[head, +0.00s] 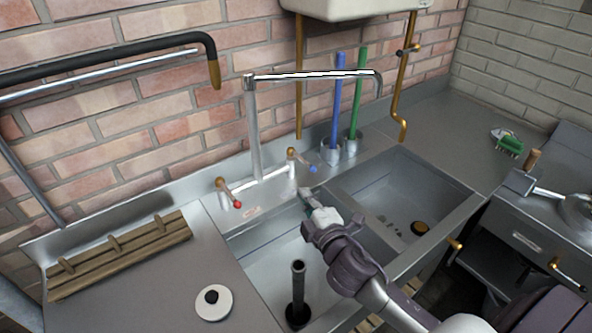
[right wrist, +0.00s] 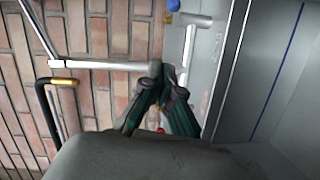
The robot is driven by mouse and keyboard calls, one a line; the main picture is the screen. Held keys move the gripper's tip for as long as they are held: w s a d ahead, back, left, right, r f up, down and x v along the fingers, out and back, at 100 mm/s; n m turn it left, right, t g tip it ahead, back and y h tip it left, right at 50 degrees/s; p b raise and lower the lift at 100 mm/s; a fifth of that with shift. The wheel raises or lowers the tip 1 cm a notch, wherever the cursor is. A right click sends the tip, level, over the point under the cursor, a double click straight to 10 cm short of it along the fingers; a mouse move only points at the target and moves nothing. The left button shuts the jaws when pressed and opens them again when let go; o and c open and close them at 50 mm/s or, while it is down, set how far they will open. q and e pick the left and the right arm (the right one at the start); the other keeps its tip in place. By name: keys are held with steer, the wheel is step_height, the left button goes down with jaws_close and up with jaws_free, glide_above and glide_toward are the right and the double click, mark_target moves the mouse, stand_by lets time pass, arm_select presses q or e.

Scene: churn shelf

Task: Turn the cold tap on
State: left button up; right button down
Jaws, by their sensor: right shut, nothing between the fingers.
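The cold tap, with a blue-ended lever (head: 312,168) on a brass-topped valve, stands at the right of the tap body behind the sinks. The blue end also shows at the top of the right wrist view (right wrist: 173,5). The hot tap, with a red-ended lever (head: 237,204), stands at the left; a bit of red shows in the right wrist view (right wrist: 160,130). My right gripper (head: 304,192) is shut and empty, just in front of and below the blue lever, apart from it. Its dark green fingers (right wrist: 157,72) meet in the right wrist view. My left gripper is not in view.
A tall steel spout (head: 253,130) rises between the taps. Blue (head: 337,100) and green (head: 356,95) rods stand in holders to the right. A black standpipe (head: 298,290) stands in the left sink basin. A wooden rack (head: 120,255) lies on the left drainer.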

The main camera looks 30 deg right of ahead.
steer(key=p, duration=0.2)
glide_toward(301, 159)
steer(key=w+a, duration=0.4)
steer(key=w, duration=0.2)
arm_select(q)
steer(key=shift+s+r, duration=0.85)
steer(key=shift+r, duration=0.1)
arm_select(e)
steer(key=d, duration=0.3)
steer(key=shift+d+f, duration=0.2)
steer(key=shift+w, duration=0.1)
